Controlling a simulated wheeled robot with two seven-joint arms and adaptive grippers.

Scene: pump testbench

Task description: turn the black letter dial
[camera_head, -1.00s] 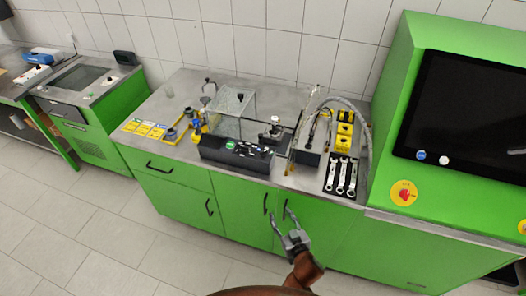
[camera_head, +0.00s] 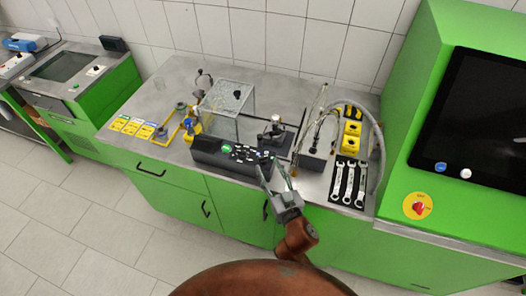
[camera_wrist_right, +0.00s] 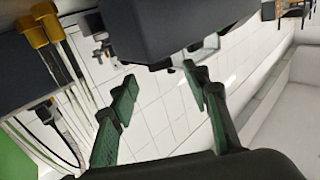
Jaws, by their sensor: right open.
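The black control box (camera_head: 215,158) stands at the front edge of the bench, with small knobs, white markings and a green label on its sloped panel. The black letter dial cannot be told apart from the other small knobs at this size. My right gripper (camera_head: 273,172) is open and empty, its two fingers pointing at the right end of the box. In the right wrist view the open green-padded fingers (camera_wrist_right: 160,80) are spread below a dark box-like body (camera_wrist_right: 170,28); no dial face shows there. My left gripper is not in view.
A clear box (camera_head: 230,110) stands behind the control box. Wrenches (camera_head: 349,185) lie at the right, near yellow blocks (camera_head: 351,138) and a grey hose (camera_head: 377,150). A red knob on a yellow disc (camera_head: 417,206) is on the green cabinet. Gold-ended rods (camera_wrist_right: 38,25) show close by.

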